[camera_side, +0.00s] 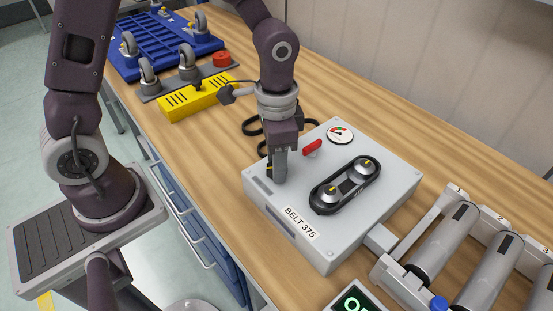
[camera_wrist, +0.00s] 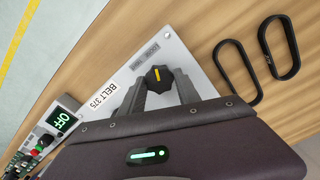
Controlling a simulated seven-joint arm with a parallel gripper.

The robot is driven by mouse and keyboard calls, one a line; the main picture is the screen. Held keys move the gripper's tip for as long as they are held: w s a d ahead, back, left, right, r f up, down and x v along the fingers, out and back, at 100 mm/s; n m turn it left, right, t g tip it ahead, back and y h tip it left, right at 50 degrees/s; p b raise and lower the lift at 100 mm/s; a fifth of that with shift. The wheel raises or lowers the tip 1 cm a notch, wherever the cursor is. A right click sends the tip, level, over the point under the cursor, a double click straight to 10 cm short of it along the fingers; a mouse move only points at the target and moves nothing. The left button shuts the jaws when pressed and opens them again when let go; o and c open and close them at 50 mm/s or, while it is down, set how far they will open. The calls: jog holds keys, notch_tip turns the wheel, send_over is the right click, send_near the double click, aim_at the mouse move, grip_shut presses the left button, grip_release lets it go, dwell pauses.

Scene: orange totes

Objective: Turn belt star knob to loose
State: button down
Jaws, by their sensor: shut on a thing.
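The belt star knob (camera_wrist: 158,79) is black with a yellow pointer mark, on the grey box marked BELT 375 (camera_side: 340,240). In the side view my gripper (camera_side: 277,175) points down at the box's left part and mostly hides the knob.
The box top also carries a black belt on two pulleys (camera_side: 346,185), a red lever (camera_side: 312,147) and a gauge (camera_side: 340,134). Two loose black belts (camera_wrist: 236,73) lie on the bench. A display (camera_wrist: 62,121) reads OFF. Rollers (camera_side: 442,243) stand at right, a yellow block (camera_side: 195,98) behind.

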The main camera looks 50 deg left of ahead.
jog(key=n, duration=0.5)
jog(key=shift+n, duration=0.3)
dwell(0.4)
jog(key=c, duration=0.9)
grip_release()
jog(key=shift+o, duration=0.2)
notch_tip(320, 180, up, 6)
jog(key=shift+r, duration=0.75)
jog(key=s+a+r+t, duration=0.2)
jog(key=s+a+r, duration=0.1)
jog(key=s+r, duration=0.2)
jog(key=s+a+r+t, duration=0.3)
jog(key=s+r, duration=0.2)
jog(key=s, duration=0.4)
jog(key=shift+s+a+t, duration=0.15)
jog(key=shift+s+t, duration=0.05)
jog(key=shift+t, duration=0.1)
